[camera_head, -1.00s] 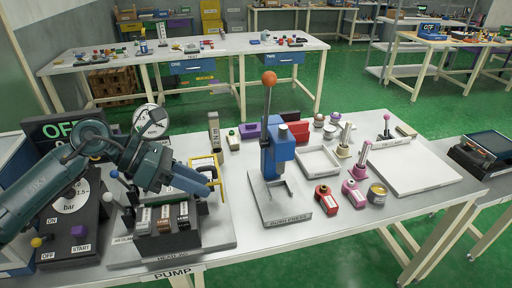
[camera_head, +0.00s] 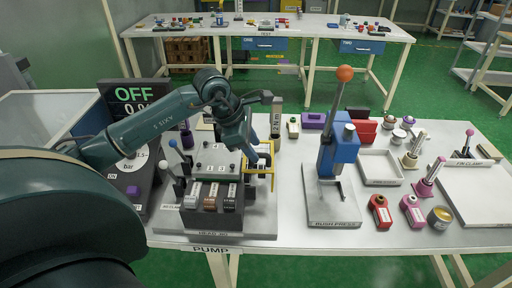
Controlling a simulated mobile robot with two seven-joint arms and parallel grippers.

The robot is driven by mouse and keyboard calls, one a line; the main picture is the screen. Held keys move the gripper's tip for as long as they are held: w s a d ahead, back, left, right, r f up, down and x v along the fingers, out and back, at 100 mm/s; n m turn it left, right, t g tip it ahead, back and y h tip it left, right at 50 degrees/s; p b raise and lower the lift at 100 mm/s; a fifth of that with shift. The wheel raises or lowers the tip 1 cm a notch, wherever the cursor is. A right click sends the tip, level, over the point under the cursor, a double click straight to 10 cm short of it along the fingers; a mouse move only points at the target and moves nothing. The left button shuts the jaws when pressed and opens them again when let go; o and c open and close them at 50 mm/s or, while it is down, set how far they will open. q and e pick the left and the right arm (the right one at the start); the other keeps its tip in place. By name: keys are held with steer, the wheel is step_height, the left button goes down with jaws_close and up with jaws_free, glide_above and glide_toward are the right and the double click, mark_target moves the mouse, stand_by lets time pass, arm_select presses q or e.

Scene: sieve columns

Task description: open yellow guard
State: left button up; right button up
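The yellow guard (camera_head: 272,183) is a thin yellow frame at the right side of the pump head unit (camera_head: 214,223) on the near table. My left gripper (camera_head: 259,163) points down at the guard's upper part. Its fingertips overlap the yellow bars in the picture; I cannot tell if they touch them or are closed on them. The gripper and wrist hide part of the guard and of the panel behind it. The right gripper is not in view.
A blue bush press (camera_head: 338,150) with an orange-knobbed lever stands to the right of the guard. A black display reading OFF (camera_head: 133,95) is behind left. A white tray (camera_head: 380,168) and several small red and pink parts lie farther right.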

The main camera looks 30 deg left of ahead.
arm_select(q)
steer(key=shift+x, duration=1.25)
steer(key=shift+r, duration=0.1)
steer(key=shift+c, duration=0.6)
jaws_close()
